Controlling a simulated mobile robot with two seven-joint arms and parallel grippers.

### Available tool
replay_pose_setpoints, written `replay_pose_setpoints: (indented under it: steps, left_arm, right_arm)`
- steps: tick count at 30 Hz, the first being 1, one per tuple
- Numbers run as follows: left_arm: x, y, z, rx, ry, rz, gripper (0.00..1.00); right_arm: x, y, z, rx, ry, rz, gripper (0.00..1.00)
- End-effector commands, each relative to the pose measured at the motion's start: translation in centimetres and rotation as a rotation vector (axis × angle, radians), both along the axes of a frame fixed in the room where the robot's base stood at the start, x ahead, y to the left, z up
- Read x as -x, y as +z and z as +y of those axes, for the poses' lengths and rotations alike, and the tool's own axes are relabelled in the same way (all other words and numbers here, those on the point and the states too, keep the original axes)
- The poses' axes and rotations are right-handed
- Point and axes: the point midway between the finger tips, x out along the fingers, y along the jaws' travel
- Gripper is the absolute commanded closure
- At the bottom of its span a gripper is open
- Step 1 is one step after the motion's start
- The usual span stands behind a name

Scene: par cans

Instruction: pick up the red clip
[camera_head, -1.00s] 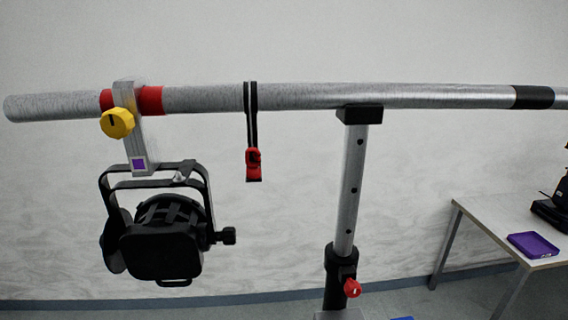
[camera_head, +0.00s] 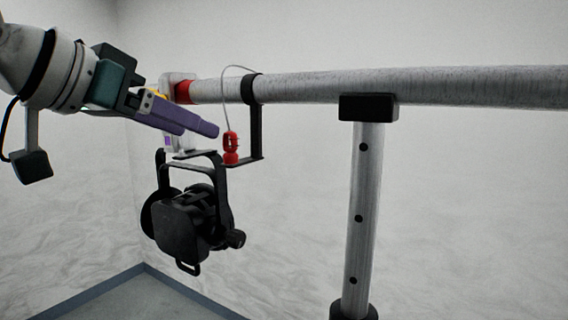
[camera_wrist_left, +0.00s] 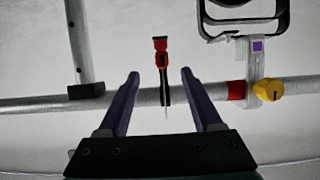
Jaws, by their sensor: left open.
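The red clip (camera_head: 231,148) sits on the lower end of a black bracket (camera_head: 257,130) hanging from the grey pipe (camera_head: 400,88). A thin pale wire loops from the clip up toward the pipe. My left gripper (camera_head: 214,130) reaches in from the left with its purple fingers, their tips just left of the clip. In the left wrist view the gripper (camera_wrist_left: 160,76) is open and empty, and the clip (camera_wrist_left: 161,58) shows between the two fingertips. Contact cannot be told. My right gripper is not in view.
A black stage lamp (camera_head: 185,222) hangs below and left of the clip, close under my left fingers. Its yellow knob (camera_wrist_left: 268,89) and red band (camera_wrist_left: 236,90) show at the pipe. A silver stand (camera_head: 362,215) holds the pipe at right. Space between bracket and stand is clear.

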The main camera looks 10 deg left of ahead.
Motion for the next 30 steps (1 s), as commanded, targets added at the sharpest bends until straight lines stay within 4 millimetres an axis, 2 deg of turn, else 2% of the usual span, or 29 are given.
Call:
replay_pose_setpoints:
  steps: [2,9,14,22,30]
  left_arm:
    - [-0.7,0.3,-0.2,0.006,-0.002,-0.007,0.34]
    - [-3.5,-0.9,-1.2,0.007,-0.002,-0.003,0.34]
    - [-4.2,-1.4,-1.5,0.002,-0.002,-0.004,0.34]
    - [-6.7,-2.2,-2.4,0.005,-0.003,0.0,0.34]
    - [-8.5,-3.4,-3.0,0.002,-0.001,-0.006,0.34]
  right_arm:
    - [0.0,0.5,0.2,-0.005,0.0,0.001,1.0]
    - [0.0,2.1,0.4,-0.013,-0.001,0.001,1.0]
    - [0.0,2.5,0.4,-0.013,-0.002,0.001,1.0]
    - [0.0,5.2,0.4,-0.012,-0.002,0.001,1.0]
    - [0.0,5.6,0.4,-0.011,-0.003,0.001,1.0]
